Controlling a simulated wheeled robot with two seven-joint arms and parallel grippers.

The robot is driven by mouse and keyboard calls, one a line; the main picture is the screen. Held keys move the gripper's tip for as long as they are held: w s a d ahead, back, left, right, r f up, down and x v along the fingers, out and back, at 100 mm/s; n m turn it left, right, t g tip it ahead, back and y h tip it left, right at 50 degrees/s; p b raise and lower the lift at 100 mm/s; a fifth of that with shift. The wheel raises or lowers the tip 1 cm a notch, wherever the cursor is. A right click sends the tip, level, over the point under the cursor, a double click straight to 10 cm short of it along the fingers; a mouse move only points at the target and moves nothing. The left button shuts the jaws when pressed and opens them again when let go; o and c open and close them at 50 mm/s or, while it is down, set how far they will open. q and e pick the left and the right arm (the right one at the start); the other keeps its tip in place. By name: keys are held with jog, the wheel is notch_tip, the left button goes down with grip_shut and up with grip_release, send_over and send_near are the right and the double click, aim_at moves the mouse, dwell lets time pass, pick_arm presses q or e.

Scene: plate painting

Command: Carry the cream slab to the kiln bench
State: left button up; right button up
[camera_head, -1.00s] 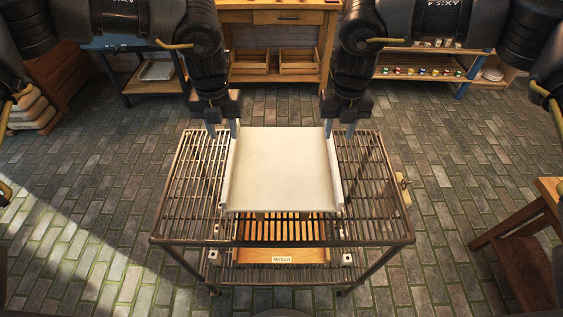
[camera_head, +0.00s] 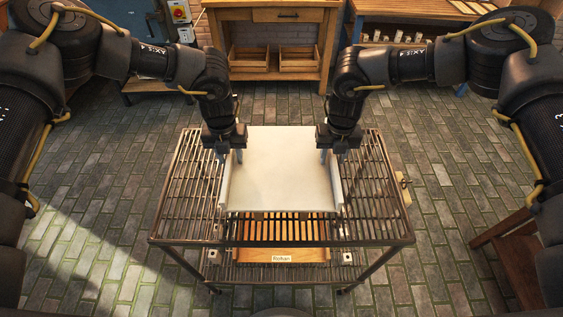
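The cream slab (camera_head: 283,172) is a pale, flat tray-like piece with raised rims along its left and right sides. It lies level on the top grate of a metal rack (camera_head: 190,200). My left gripper (camera_head: 232,157) points down at the slab's left rim, towards its far end. My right gripper (camera_head: 331,157) points down at the right rim, opposite. The fingertips are small and partly hidden by the gripper bodies, so I cannot tell whether they press on the rims. No bench is clearly recognisable as the kiln bench.
A wooden bench (camera_head: 275,15) with two open boxes stands at the back. A shelf with small pots is behind right, and a wooden stool (camera_head: 515,262) is at right.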

pick_arm(q)
grip_shut()
pick_arm(e)
grip_shut()
dwell(1.0)
pick_arm(q)
jog(key=shift+w+r, duration=0.2)
pick_arm(e)
jog(key=shift+w+r, duration=0.15)
jog(key=shift+w, duration=0.05)
